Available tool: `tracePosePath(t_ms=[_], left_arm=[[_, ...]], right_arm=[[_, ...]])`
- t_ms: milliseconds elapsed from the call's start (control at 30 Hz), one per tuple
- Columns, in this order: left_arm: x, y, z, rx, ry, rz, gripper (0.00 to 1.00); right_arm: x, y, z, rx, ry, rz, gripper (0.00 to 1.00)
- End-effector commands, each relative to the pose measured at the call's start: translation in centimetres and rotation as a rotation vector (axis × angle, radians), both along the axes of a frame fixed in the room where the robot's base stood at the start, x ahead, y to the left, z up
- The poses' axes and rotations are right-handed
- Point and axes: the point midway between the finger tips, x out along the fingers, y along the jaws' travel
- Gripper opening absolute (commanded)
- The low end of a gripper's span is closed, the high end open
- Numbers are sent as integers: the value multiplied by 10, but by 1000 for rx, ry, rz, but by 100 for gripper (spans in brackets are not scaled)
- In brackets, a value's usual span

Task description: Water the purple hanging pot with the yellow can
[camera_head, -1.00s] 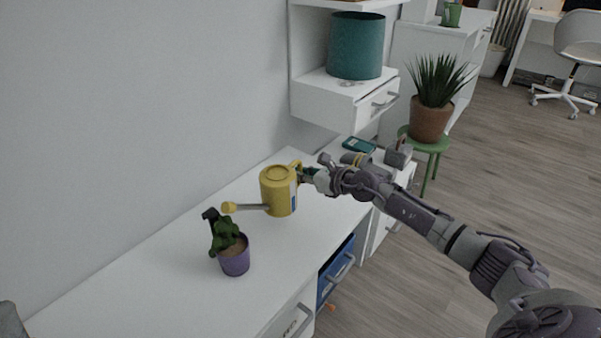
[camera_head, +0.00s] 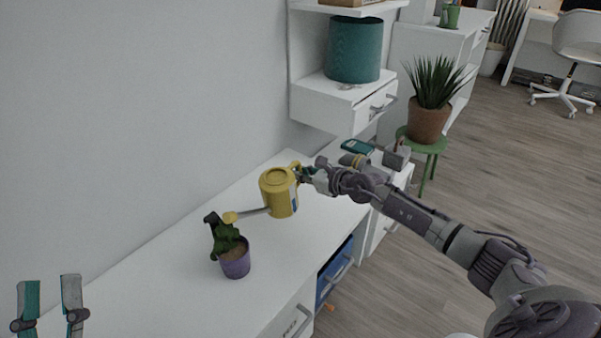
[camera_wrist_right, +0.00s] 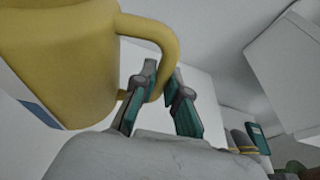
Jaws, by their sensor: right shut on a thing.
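The yellow can (camera_head: 280,193) is in the head view above the white desk, slightly tilted, its spout pointing left. The spout's rose (camera_head: 230,218) is close to the leaves of the plant in the purple pot (camera_head: 235,262). The pot's lower side appears at the desk top; whether it hangs or stands is hard to tell. My right gripper (camera_head: 303,175) is shut on the can's handle; the right wrist view shows the fingers (camera_wrist_right: 160,88) around the handle, with the can's body (camera_wrist_right: 62,60) to the left. My left gripper (camera_head: 50,290) is open and empty at the lower left.
The white desk (camera_head: 160,290) is clear around the pot. A shelf with a drawer (camera_head: 345,100) holds a teal cylinder (camera_head: 353,50). A potted plant (camera_head: 429,118) stands on a green stool at the right. A blue bin (camera_head: 334,272) sits under the desk.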

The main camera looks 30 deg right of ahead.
Motion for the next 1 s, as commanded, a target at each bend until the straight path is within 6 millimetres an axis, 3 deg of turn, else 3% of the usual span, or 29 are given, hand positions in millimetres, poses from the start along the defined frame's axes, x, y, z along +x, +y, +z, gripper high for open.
tracePosePath(t_ms=[500,1000], left_arm=[[22,1,-43,82,292,17,40],[27,7,-90,154,565,32,40]], right_arm=[[1,-2,11,-50,-26,-1,0],[2,-3,17,-99,-45,-1,0]])
